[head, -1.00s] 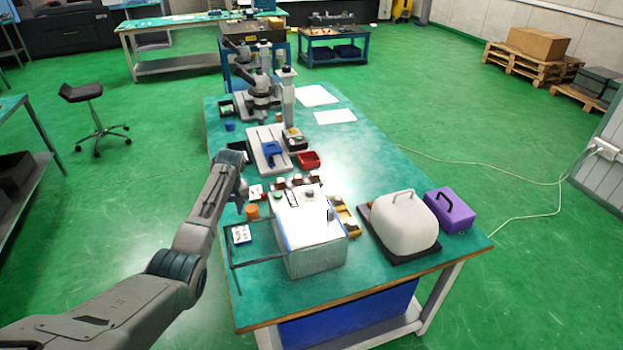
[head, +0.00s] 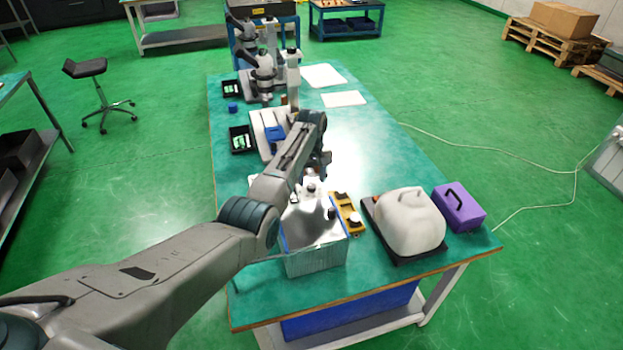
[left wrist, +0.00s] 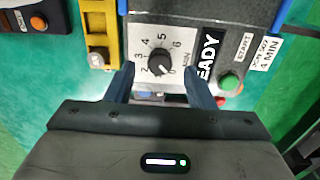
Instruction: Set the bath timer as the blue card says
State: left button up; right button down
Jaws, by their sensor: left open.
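In the left wrist view, the timer's round black knob (left wrist: 158,68) sits on a light panel (left wrist: 180,32) with printed numbers around it. Which number it points at is too small to tell. My left gripper (left wrist: 160,76) is open, its fingers on either side of the knob, apart from it. A black READY sign (left wrist: 207,58), a green START button (left wrist: 229,82) and a small card (left wrist: 268,52) reading 4 MIN are to the right. In the head view, my left gripper (head: 318,166) is over the far end of the steel-sided bath unit (head: 316,262), hiding the timer. My right gripper is not in view.
A yellow holder (head: 347,213) stands right of the bath unit; it also shows in the left wrist view (left wrist: 98,25). A blue fixture (head: 274,137) is beyond the arm.

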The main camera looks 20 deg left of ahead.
aim_at(311, 188)
pick_arm(q)
jog(key=shift+w+f, duration=0.1)
jog(key=shift+f, duration=1.25)
jog(key=shift+c, duration=0.4)
jog(key=c, duration=0.9)
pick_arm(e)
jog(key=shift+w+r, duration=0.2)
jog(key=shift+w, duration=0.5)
